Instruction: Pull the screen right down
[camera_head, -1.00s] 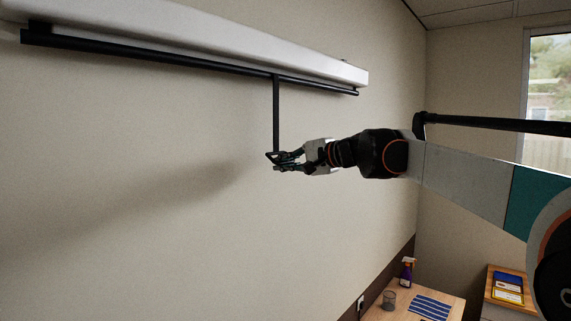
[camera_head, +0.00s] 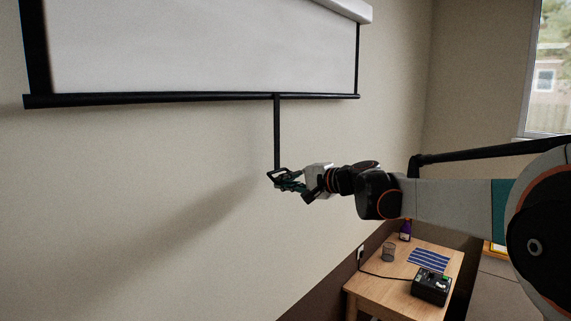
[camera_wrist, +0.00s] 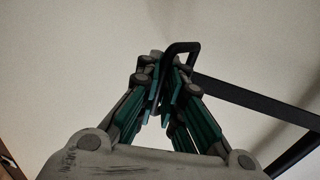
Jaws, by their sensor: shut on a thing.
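The projection screen (camera_head: 200,45) is partly out, a white sheet with black side borders. Its black bottom bar (camera_head: 180,98) hangs level across the wall in the head view. A black pull handle (camera_head: 277,135) runs straight down from the bar. My gripper (camera_head: 284,179) is shut on the lower end of this handle. In the wrist view my gripper (camera_wrist: 168,95) has its fingers around the handle's looped end (camera_wrist: 182,47), and the black bottom bar (camera_wrist: 255,103) crosses behind at the right. The fingers hide part of the loop.
A small wooden table (camera_head: 385,292) stands low at the right against the wall, with a glass (camera_head: 388,252), a purple bottle (camera_head: 405,230), a blue striped cloth (camera_head: 428,260) and a black device (camera_head: 430,286) with a cable. The wall below the screen is clear.

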